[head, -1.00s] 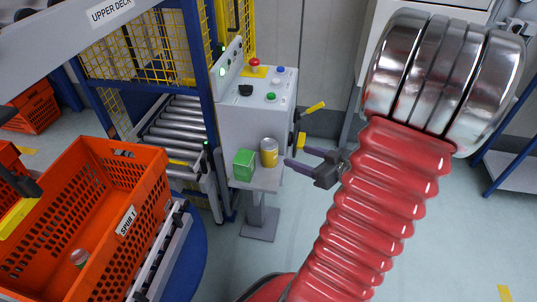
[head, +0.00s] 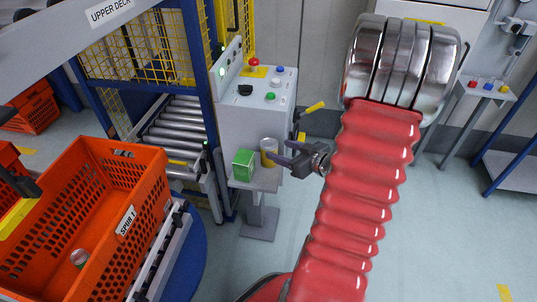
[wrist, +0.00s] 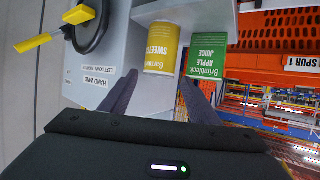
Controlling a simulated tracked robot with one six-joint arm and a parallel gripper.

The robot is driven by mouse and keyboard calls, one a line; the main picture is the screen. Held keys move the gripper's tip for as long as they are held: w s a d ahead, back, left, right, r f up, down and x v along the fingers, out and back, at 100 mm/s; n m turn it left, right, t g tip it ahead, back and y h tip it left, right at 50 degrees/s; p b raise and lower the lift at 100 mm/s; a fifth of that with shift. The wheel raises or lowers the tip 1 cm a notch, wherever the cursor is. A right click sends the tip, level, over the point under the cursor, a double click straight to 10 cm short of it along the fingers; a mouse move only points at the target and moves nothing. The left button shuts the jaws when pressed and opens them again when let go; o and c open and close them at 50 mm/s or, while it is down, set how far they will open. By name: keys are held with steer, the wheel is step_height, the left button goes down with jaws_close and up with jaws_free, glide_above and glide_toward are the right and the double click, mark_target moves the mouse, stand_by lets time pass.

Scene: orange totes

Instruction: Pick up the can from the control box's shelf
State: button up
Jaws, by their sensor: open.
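The can (head: 267,147), yellow with a silver top, stands upright on the small shelf (head: 266,180) of the grey control box (head: 235,125). My gripper (head: 276,153) is open and at the can's right side, its fingers overlapping the can's edge in the head view. In the wrist view, where things appear upside down, the yellow can (wrist: 162,48) shows ahead, in line with the gap between my open fingers (wrist: 160,82). Nothing is between the fingers. I cannot tell whether the fingertips touch the can.
A green juice carton (head: 243,165) stands on the shelf just left of the can; it also shows in the wrist view (wrist: 206,55). An orange tote (head: 85,215) is at left.

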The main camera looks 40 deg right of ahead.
mark_target(274, 147)
steer(key=shift+w, duration=0.1)
steer(key=shift+x, duration=2.55)
steer(key=shift+d+f, duration=0.1)
steer(key=shift+c, duration=0.3)
steer(key=c, duration=1)
steer(key=shift+r, duration=0.2)
step_height(274, 147, up, 18)
steer(key=shift+f, duration=0.1)
